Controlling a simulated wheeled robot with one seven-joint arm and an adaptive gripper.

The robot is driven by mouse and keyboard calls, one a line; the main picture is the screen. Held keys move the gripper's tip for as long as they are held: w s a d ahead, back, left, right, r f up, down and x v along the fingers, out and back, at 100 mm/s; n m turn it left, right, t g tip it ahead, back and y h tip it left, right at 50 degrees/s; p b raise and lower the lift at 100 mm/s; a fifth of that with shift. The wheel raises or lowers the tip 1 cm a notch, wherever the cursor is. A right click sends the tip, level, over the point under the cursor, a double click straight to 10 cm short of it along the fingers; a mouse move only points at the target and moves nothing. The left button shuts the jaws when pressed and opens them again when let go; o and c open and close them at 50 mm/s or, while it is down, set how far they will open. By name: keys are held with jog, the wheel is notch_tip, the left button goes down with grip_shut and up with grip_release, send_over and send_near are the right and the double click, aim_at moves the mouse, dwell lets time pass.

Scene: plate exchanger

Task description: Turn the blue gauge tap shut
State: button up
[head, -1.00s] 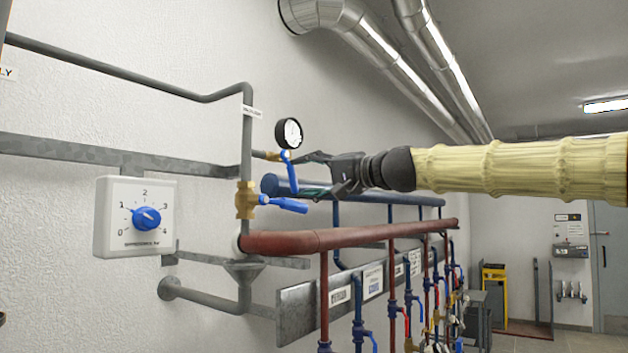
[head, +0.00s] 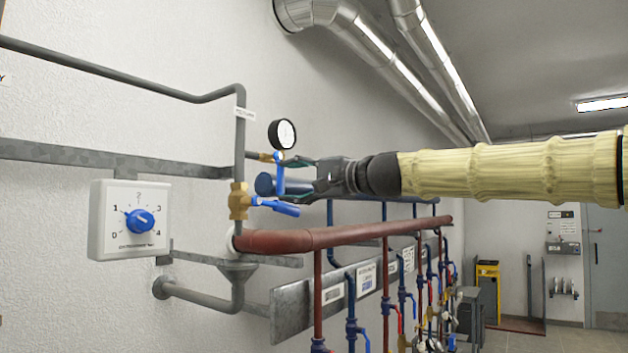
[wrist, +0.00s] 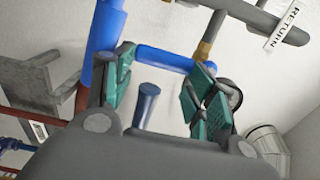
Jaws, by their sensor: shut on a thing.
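The blue gauge tap (head: 279,178) hangs from a brass fitting below the round pressure gauge (head: 283,134), its lever pointing about straight down in the head view. My gripper (head: 298,175) reaches in from the right and is shut on the tap. In the wrist view the blue lever (wrist: 178,60) crosses beyond the teal finger pads of my gripper (wrist: 165,90). The exact contact is partly hidden.
A larger blue lever (head: 275,206) on a brass valve (head: 238,201) sits just below my gripper. A thick red pipe (head: 345,233) and a blue pipe (head: 370,193) run close by. A white dial box (head: 130,220) is on the left wall.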

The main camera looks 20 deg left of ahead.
jog(key=shift+s+a+f, duration=0.25)
jog(key=shift+a, duration=0.05)
jog(key=o, duration=1.4)
jog(key=shift+c, duration=0.2)
jog(key=shift+o, duration=0.4)
jog(key=shift+a, duration=0.3)
jog(key=shift+d+r, duration=0.2)
jog(key=shift+w+d, duration=0.1)
